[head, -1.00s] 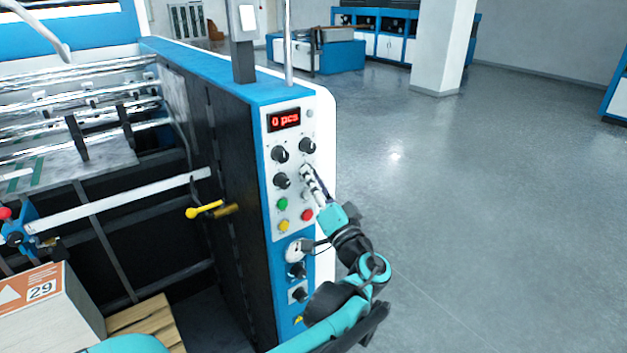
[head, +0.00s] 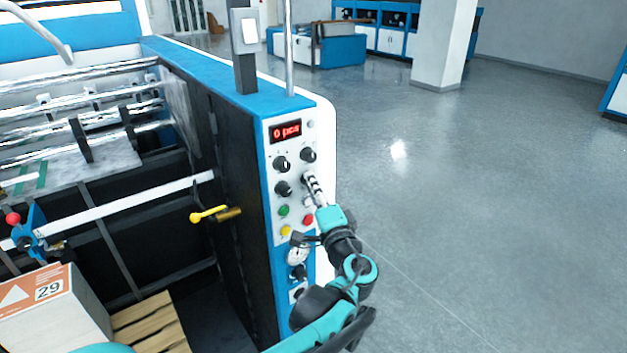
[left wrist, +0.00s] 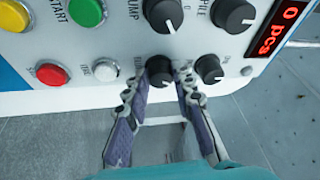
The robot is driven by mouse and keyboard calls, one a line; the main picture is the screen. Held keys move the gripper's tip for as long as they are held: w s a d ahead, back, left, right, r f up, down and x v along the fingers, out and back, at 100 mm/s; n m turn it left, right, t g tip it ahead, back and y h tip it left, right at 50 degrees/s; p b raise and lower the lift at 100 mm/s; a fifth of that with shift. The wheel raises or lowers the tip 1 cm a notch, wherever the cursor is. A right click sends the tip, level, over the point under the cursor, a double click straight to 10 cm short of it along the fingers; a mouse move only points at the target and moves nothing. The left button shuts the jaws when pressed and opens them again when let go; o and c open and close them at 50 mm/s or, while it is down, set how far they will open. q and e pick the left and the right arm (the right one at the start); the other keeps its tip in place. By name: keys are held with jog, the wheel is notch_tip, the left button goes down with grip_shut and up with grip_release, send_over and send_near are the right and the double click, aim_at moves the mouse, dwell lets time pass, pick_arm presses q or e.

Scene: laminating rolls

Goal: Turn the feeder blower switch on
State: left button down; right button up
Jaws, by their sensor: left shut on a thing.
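The control panel (head: 268,205) has black rotary switches in two rows below a red "0 pcs" display. My left gripper (head: 308,179) is at the right-hand switch of the second row and hides most of it in the head view. In the left wrist view my left gripper (left wrist: 161,84) has its two fingers on either side of this black knob (left wrist: 160,70) and is shut on it. The knob's label is mostly hidden and I cannot read it. The neighbouring switch, labelled PUMP (left wrist: 163,12), is untouched. My right gripper is not in view.
A green button (head: 284,211), a red button (head: 308,220) and a yellow button (head: 286,231) sit below the switches. A yellow-tipped handle (head: 208,215) sticks out at the machine's left side. A box marked 29 (head: 75,318) stands lower left. The floor right of the panel is clear.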

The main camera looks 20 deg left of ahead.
pick_arm(q)
jog(key=shift+r+m+g+h+p, duration=0.15)
jog(key=shift+m+g+h+p, duration=0.2)
jog(key=shift+m+p, duration=0.85)
jog(key=shift+r+m+g+h+p, duration=0.1)
jog(key=shift+m+g+h+p, duration=0.4)
jog(key=shift+m, duration=1.2)
jog(key=c, duration=1.3)
grip_release()
jog(key=shift+o, duration=0.2)
jog(key=shift+s, duration=0.1)
jog(key=v, duration=1.1)
jog(key=shift+s+d+f, duration=0.15)
jog(key=shift+s+d, duration=0.1)
jog(key=shift+s, duration=0.15)
